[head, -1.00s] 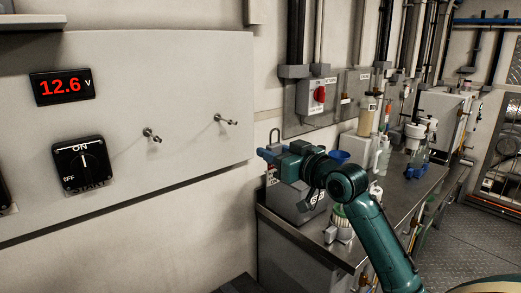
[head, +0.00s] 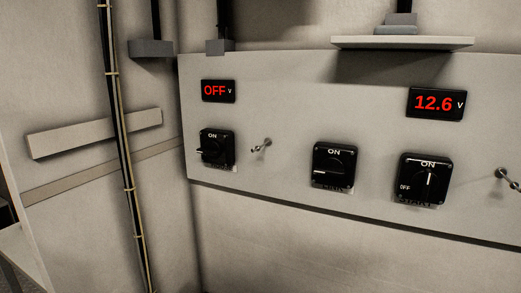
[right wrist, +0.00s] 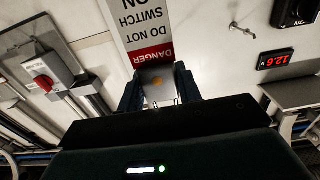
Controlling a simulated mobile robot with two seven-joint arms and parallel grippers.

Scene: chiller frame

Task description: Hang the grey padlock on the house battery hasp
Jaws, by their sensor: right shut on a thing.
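In the right wrist view, my right gripper (right wrist: 157,75) is shut on the grey padlock (right wrist: 160,92), whose body shows partly between the fingers. A red and white danger tag (right wrist: 150,22) shows just beyond it, upside down. In the head view, the left black rotary switch (head: 214,147) has its handle turned sideways, under a display (head: 218,91) reading OFF. The label below it is too blurred to read, and I cannot make out a hasp clearly. A short metal peg (head: 261,146) sticks out beside this switch. Neither gripper is in the head view.
A middle switch (head: 333,165) has its handle sideways. A right switch (head: 424,178) points to ON, below a 12.6 V display (head: 436,103). Another peg (head: 505,178) is at the right edge. A shelf (head: 402,42) juts out above the panel. The space before the panel is clear.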

